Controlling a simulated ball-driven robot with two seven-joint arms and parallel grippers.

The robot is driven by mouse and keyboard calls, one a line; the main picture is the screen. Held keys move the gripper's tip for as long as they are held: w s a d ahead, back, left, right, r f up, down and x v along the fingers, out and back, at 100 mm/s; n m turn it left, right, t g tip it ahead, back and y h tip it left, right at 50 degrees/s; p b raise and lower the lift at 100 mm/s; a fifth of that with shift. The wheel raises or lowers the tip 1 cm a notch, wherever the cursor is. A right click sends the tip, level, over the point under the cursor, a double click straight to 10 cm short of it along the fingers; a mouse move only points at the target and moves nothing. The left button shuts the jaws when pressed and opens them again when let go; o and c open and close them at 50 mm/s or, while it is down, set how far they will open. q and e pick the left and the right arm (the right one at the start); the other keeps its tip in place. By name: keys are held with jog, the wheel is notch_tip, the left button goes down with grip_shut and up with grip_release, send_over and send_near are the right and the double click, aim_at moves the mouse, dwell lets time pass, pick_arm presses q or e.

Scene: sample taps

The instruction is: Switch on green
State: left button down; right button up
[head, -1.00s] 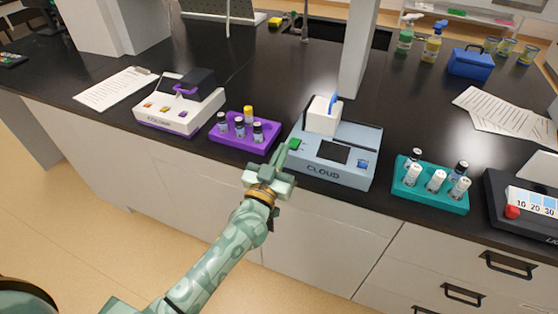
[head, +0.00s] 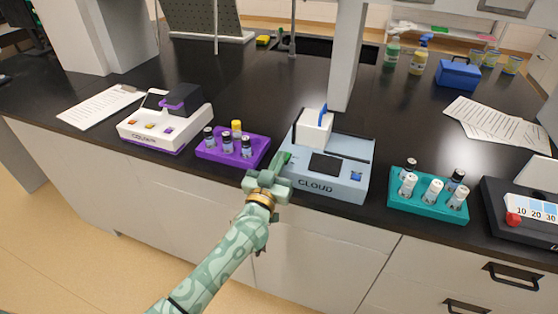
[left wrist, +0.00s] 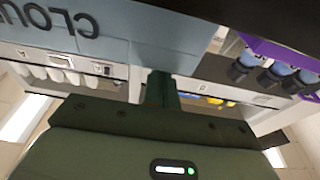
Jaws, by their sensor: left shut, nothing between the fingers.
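The pale blue device marked CLOUD (head: 347,183) stands at the bench's front edge, with a dark screen, a blue button (head: 356,176) and a white block on top. My left gripper (head: 283,160) is shut and empty at the device's front left corner. Its fingertips cover the place of the green switch, so I cannot see the switch's state or tell whether they touch it. In the left wrist view the shut fingers (left wrist: 160,88) reach the device's pale blue body (left wrist: 150,38), which shows upside down; no green switch is visible there. My right gripper is out of view.
A purple rack (head: 232,159) with several vials stands just left of the gripper, and a white device (head: 150,132) beyond it. A teal rack (head: 428,207) and a dark device with a red knob (head: 513,219) stand to the right. Bench behind is mostly clear.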

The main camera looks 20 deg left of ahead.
pick_arm(q)
notch_tip(320, 180, down, 3)
jog(key=t+b, duration=0.1)
jog(key=b, duration=0.3)
jog(key=shift+r, duration=0.2)
jog(key=shift+s+r, duration=0.15)
jog(key=shift+r, duration=0.45)
notch_tip(320, 180, up, 6)
jog(key=p, duration=0.6)
jog(key=s+f, duration=0.6)
jog(key=s, duration=0.3)
jog(key=shift+s+a+b, duration=0.15)
jog(key=shift+s+b, duration=0.05)
jog(key=shift+b, duration=0.15)
